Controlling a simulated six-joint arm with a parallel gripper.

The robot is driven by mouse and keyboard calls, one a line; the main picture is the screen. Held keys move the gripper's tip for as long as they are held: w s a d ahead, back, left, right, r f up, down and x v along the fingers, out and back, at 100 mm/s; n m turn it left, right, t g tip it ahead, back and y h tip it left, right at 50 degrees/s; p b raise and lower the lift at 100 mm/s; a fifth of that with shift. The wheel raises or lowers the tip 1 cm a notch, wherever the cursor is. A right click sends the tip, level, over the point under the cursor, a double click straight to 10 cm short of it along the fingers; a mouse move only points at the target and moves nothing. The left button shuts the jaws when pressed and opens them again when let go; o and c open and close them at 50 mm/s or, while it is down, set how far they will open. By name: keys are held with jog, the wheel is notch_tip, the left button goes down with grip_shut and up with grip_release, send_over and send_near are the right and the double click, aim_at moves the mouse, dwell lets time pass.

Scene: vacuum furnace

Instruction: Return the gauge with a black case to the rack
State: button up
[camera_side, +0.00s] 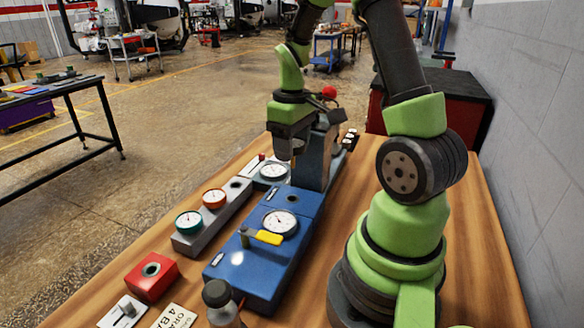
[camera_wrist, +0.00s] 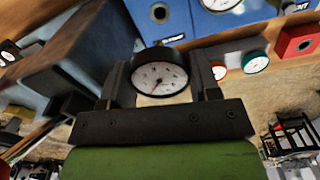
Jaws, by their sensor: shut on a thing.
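My gripper (camera_side: 290,158) is above the table beside a tall blue-grey block. In the wrist view its fingers (camera_wrist: 163,85) are shut on the gauge with a black case (camera_wrist: 160,72), which has a round white dial. In the side view a white dial just below the gripper (camera_side: 272,171) appears to be this gauge. The rack, a long grey block (camera_side: 213,225), lies at the left of the blue box. It holds a green gauge (camera_side: 189,224) and an orange gauge (camera_side: 214,198). A socket in the rack (camera_side: 237,185) beyond the orange gauge is empty.
The blue box (camera_side: 245,270) carries another white-dial gauge (camera_side: 281,222), an open hole and a yellow-handled valve (camera_side: 264,237). The tall blue-grey block (camera_side: 317,153) stands close right of the gripper. A red block (camera_side: 151,275) and a bottle (camera_side: 221,305) are nearer the camera.

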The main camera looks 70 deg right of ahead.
notch_tip(320, 180, up, 6)
jog(key=shift+w+r, duration=0.15)
jog(key=shift+r, duration=0.1)
jog(key=w+d+f, duration=0.1)
jog(key=w+f, duration=1.3)
jog(key=w, duration=0.1)
jog(key=shift+f, duration=0.35)
jog(key=shift+w+f, duration=0.1)
jog(key=shift+f, duration=0.55)
jog(key=shift+f, duration=0.5)
jog(key=shift+f, duration=0.25)
jog(key=shift+f, duration=0.4)
jog(key=shift+f, duration=0.2)
dwell(0.9)
